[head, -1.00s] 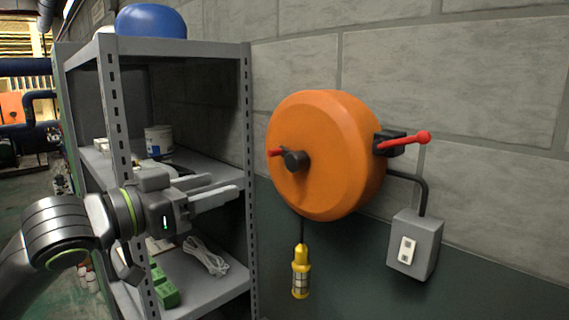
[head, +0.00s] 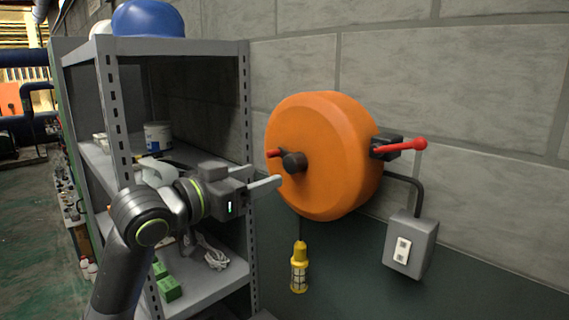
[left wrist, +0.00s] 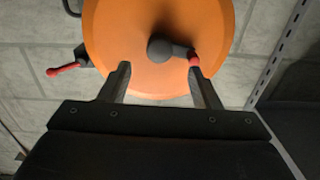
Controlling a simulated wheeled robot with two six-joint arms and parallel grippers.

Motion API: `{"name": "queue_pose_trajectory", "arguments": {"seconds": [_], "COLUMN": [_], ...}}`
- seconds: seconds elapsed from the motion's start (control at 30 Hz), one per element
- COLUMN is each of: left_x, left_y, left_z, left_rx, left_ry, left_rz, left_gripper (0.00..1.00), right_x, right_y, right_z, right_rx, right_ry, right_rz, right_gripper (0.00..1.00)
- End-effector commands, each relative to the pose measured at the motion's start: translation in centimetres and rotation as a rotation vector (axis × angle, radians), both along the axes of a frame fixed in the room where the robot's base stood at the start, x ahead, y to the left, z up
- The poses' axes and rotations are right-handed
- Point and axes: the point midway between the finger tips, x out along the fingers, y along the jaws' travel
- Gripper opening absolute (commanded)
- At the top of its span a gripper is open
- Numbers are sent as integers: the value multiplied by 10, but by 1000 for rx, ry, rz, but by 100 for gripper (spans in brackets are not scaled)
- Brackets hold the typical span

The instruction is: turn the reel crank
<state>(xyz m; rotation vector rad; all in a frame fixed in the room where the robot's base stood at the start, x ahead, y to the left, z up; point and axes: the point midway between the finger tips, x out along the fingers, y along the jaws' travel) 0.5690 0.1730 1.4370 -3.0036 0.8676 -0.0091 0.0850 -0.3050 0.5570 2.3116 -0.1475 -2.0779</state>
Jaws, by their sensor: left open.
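The orange reel (head: 335,150) is mounted on the block wall. Its crank (head: 292,161) is a dark hub and arm on the reel's face, with a red knob (head: 273,153) at its left end. My left gripper (head: 268,184) is open and empty, just left of and slightly below the hub. In the left wrist view the orange reel (left wrist: 130,45) fills the top. The crank's hub (left wrist: 162,48) and red knob (left wrist: 194,60) lie ahead of the open fingers, the knob beyond the right finger. I see no contact. My right gripper is out of view.
A red-handled lever (head: 405,146) sticks out at the reel's right side. A grey switch box (head: 410,243) is on the wall below it. A yellow work lamp (head: 299,268) hangs under the reel. A grey metal shelf (head: 249,120) stands close on the left.

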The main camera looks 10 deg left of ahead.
Motion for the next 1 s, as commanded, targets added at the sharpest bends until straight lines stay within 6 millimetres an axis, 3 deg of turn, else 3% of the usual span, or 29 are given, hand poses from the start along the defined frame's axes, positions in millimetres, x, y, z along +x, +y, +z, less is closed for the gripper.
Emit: {"name": "queue_pose_trajectory", "arguments": {"seconds": [0.5,0.93,1.0], "left_x": [56,63,63], "left_y": [-36,-41,-41], "left_z": [2,0,0], "left_rx": [-1,1,1], "left_ry": [3,0,0], "left_rz": [-2,-1,-1], "left_gripper": [57,57,49], "right_x": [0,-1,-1], "right_y": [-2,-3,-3], "right_z": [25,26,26], "right_rx": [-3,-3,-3], "right_ry": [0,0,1], "right_rz": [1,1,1], "right_gripper": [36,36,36]}}
